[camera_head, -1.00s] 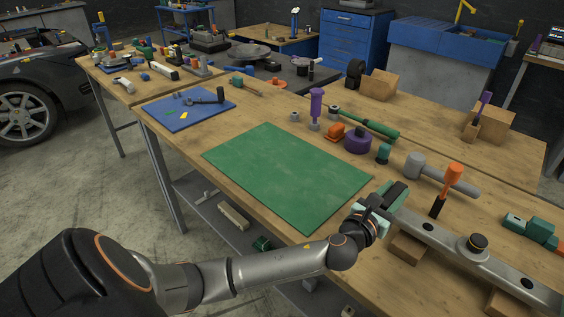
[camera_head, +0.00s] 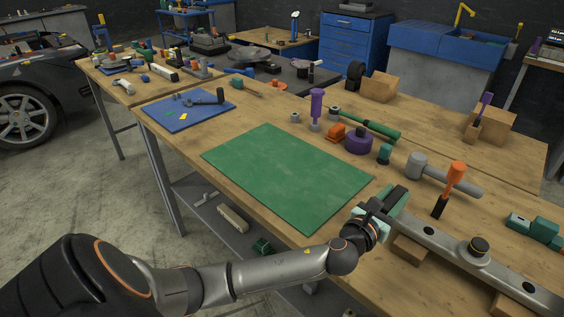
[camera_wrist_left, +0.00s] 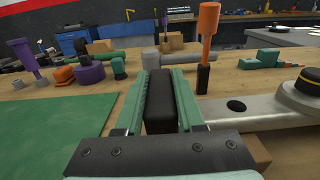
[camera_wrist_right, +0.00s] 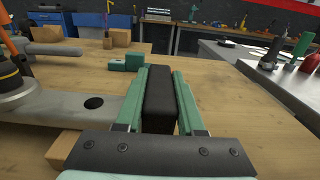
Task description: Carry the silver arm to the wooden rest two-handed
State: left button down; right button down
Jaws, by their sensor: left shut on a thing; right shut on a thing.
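The silver arm (camera_head: 440,236) is a long grey bar with a round black-topped hub (camera_head: 479,246), lying across the front right of the bench. My left gripper (camera_head: 393,203) is shut on the black grip (camera_wrist_left: 159,104) at its left end. My right gripper (camera_wrist_right: 160,100) is out of the head view. In the right wrist view it is shut on the black grip (camera_wrist_right: 160,88) at the other end. Wooden blocks (camera_head: 410,249) (camera_head: 510,303) sit under the bar. I cannot tell whether the bar touches them.
A green mat (camera_head: 285,178) lies left of the bar. Behind the bar stand an orange-handled tool (camera_head: 455,174), a grey mallet (camera_head: 418,165), a purple round part (camera_head: 358,141) and green blocks (camera_head: 535,228). More wooden blocks (camera_head: 380,86) stand at the back.

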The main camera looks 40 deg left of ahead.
pick_arm(q)
jog(key=shift+r, duration=0.15)
pick_arm(e)
jog(key=shift+r, duration=0.15)
pick_arm(q)
jog(key=shift+c, duration=2.2)
grip_release()
jog(key=shift+f, duration=0.2)
jog(key=shift+s+f, duration=0.1)
jog(key=shift+f, duration=0.3)
pick_arm(e)
jog(key=c, duration=0.9)
grip_release()
jog(key=shift+s+f, duration=0.1)
jog(key=shift+f, duration=0.45)
pick_arm(q)
jog(key=shift+r, duration=0.25)
pick_arm(e)
jog(key=o, duration=0.4)
jog(key=shift+r, duration=0.2)
jog(key=shift+o, duration=0.3)
pick_arm(q)
jog(key=shift+o, duration=0.2)
jog(key=shift+r, duration=0.1)
pick_arm(e)
jog(key=shift+o, duration=0.2)
jog(key=shift+r, duration=0.1)
pick_arm(q)
jog(key=shift+s, duration=5)
